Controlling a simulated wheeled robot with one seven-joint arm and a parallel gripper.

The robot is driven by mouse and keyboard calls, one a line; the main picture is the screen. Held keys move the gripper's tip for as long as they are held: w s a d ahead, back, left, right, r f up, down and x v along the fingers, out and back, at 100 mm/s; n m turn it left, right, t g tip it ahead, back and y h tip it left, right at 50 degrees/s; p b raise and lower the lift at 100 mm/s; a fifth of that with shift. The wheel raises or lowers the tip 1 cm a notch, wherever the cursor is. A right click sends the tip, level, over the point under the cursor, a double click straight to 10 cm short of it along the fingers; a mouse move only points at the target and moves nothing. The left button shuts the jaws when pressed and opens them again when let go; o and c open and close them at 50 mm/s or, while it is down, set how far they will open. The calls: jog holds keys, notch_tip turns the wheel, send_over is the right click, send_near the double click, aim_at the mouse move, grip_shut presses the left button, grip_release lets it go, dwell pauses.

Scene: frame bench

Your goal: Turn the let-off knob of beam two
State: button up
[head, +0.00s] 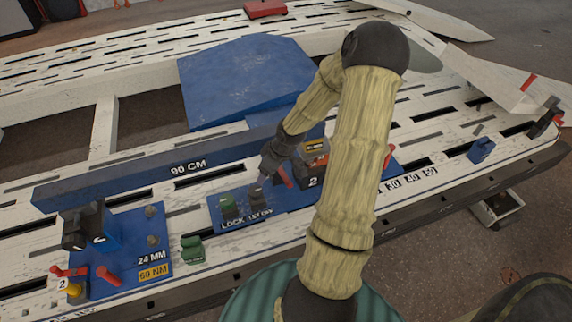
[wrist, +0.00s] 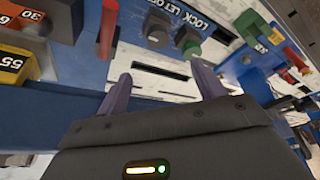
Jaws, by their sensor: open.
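The dark grey let-off knob (head: 257,199) stands on a blue panel by the "LET OFF" label, just right of the green lock knob (head: 229,207). In the wrist view the grey knob (wrist: 157,30) and the green knob (wrist: 189,44) show at the top. My gripper (head: 262,181) appears just above the let-off knob in the head view, partly overlapping its surroundings. In the wrist view my gripper (wrist: 163,88) is open, with nothing between its fingers. The grey knob lies beyond the fingertips; contact is not visible. A block marked 2 (head: 313,181) is partly behind my arm.
A red lever (head: 285,175) stands close to my gripper; a red post (wrist: 108,28) is beside the left finger in the wrist view. A long blue 90 CM beam (head: 150,176) lies behind. Another blue panel (head: 125,225) with knobs and a dark 2 block is at left.

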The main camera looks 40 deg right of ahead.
jog(key=s+a+r+m+h, duration=0.1)
jog(key=s+a+r+m, duration=0.1)
jog(key=s+a+r, duration=0.4)
jog(key=s+a+r+m+g, duration=0.1)
jog(key=s+a+r+m, duration=0.1)
jog(key=s+a+r, duration=0.4)
jog(key=a+r, duration=0.2)
jog(key=a, duration=0.3)
jog(key=shift+a+r+m+h, duration=0.15)
jog(key=shift+a+m+h, duration=0.15)
jog(key=shift+a+h, duration=0.1)
